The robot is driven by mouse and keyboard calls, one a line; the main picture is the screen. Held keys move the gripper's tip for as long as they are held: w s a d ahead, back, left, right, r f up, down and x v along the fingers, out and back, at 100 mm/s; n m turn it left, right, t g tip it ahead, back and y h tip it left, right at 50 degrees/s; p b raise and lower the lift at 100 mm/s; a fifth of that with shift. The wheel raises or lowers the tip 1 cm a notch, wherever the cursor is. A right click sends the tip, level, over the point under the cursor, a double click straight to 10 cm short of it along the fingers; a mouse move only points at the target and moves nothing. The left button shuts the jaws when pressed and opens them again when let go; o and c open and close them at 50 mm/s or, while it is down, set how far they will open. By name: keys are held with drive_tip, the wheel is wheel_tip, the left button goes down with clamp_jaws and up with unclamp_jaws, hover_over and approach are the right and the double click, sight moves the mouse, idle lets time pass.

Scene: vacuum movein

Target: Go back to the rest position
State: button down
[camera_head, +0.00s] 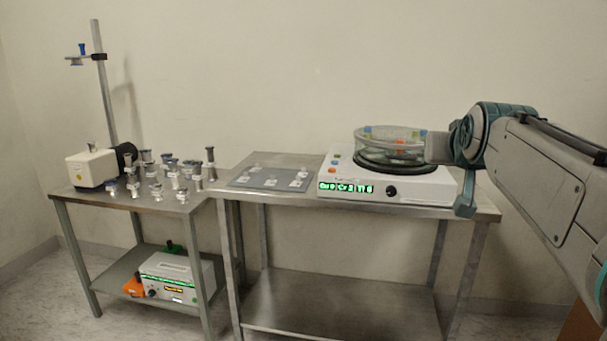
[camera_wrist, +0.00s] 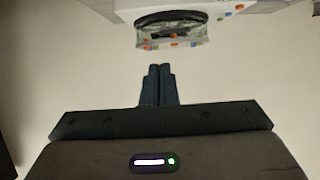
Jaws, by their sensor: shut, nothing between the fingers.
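My gripper (camera_wrist: 159,70) shows in the wrist view with its two dark fingers together and nothing between them. Beyond the fingertips is a round glass vessel (camera_wrist: 170,43), seen upside down and apart from them. In the head view my arm reaches in from the right, and its end is beside the glass vessel (camera_head: 385,152). The fingers cannot be made out there. The vessel sits on a white device (camera_head: 420,185) with a green display, on the right metal table (camera_head: 300,200). Coloured pieces show in or behind the clear vessel.
A grey panel (camera_head: 258,181) with small white pieces lies left of the device. The left table (camera_head: 70,191) carries several small metal-topped parts, a white box (camera_head: 91,168) and a tall stand (camera_head: 103,90). Another device (camera_head: 175,268) is on its lower shelf. The right lower shelf is bare.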

drive_tip(key=s+a+n+g+y+p, duration=0.1)
drive_tip(key=s+a+g+p, duration=0.4)
drive_tip(key=s+p, duration=0.6)
drive_tip(key=s+a+f+n+g+y+p, duration=0.1)
drive_tip(key=s+a+g+p, duration=0.4)
drive_tip(key=s+p, duration=0.6)
drive_tip(key=shift+a+f+y+p, duration=0.3)
drive_tip(key=shift+a+p, duration=0.05)
drive_tip(key=shift+p, duration=2.95)
